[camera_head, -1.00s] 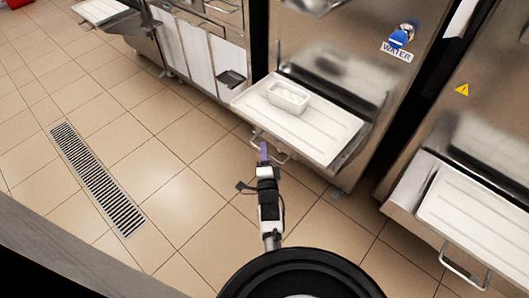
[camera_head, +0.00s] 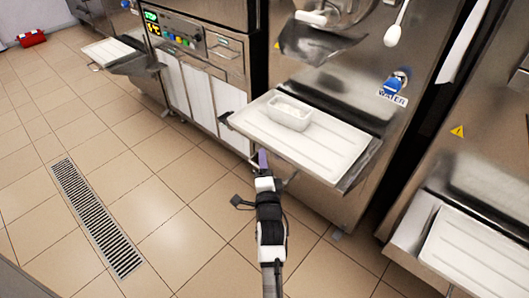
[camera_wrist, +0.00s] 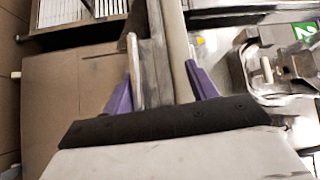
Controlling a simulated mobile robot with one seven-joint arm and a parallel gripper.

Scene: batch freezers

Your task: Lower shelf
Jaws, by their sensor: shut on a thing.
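The shelf (camera_head: 330,150), a white ribbed tray top in a steel frame, juts level from the front of the middle freezer in the head view. A small white tub (camera_head: 289,113) stands upright on its left half. My gripper (camera_head: 262,156) is at the shelf's front edge, its purple fingers by the handle under that edge. In the wrist view the purple fingers (camera_wrist: 160,88) lie on both sides of a long grey bar (camera_wrist: 172,45), which looks like the shelf's handle. The gripper is shut on it. Most of the handle is hidden in the head view.
Another freezer with its own white shelf (camera_head: 480,250) stands at the right. A further shelf (camera_head: 115,50) juts out at the far left. A floor drain grate (camera_head: 96,218) lies left of my arm. The tiled floor between is clear.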

